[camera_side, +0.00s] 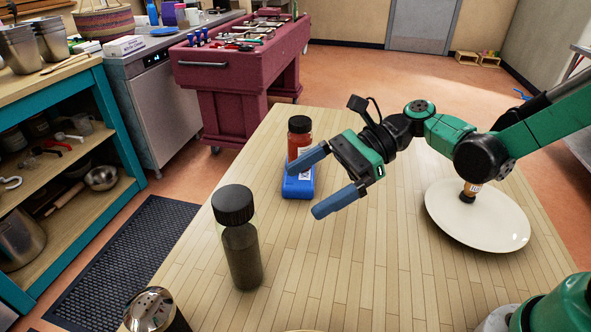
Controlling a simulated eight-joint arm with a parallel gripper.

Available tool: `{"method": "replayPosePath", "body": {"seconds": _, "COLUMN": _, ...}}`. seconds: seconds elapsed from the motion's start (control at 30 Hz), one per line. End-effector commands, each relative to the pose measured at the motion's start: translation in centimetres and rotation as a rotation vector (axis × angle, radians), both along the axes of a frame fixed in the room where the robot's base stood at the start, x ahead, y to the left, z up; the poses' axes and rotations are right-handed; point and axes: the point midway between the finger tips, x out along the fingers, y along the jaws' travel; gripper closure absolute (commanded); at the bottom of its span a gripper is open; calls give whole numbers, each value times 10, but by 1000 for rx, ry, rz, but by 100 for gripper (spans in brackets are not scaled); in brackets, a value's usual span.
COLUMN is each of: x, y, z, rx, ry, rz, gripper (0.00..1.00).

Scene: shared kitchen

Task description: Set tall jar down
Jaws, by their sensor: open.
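A tall jar (242,257) with a black ribbed lid and dark contents stands upright on the wooden table (380,285), front left of my gripper. My gripper (301,188) is open, its two blue fingers pointing left, with nothing held between them. The fingertips are apart from the tall jar, up and to its right. A smaller jar (300,127) with red contents and a black lid is upright just behind the upper finger. A blue block (297,190) shows below it, partly covered by that finger. I cannot tell whether the red jar rests on the block.
A white plate (500,232) is at the right, with a small dark-capped bottle (470,191) on it. A metal-topped shaker (152,312) is cut off at the bottom left. The table's front middle is clear. A red tool cart (240,75) stands beyond.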

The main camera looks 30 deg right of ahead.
Motion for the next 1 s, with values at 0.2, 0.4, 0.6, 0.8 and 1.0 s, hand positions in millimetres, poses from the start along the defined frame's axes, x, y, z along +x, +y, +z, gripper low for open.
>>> {"method": "replayPosePath", "body": {"seconds": 0.2, "x": -5, "y": -15, "z": -1, "rx": -187, "ry": -196, "rz": 40, "gripper": 0}}
{"method": "replayPosePath", "body": {"seconds": 0.4, "x": -19, "y": -56, "z": -9, "rx": -749, "ry": -722, "rz": 324, "gripper": 0}}
{"method": "replayPosePath", "body": {"seconds": 0.6, "x": -35, "y": -105, "z": -6, "rx": -1259, "ry": -1127, "rz": 823, "gripper": 0}}
{"method": "replayPosePath", "body": {"seconds": 0.8, "x": -41, "y": -129, "z": 1, "rx": -1483, "ry": -1272, "rz": 1154, "gripper": 0}}
{"method": "replayPosePath", "body": {"seconds": 1.0, "x": -41, "y": -132, "z": 2, "rx": -1507, "ry": -1287, "rz": 1200, "gripper": 0}}
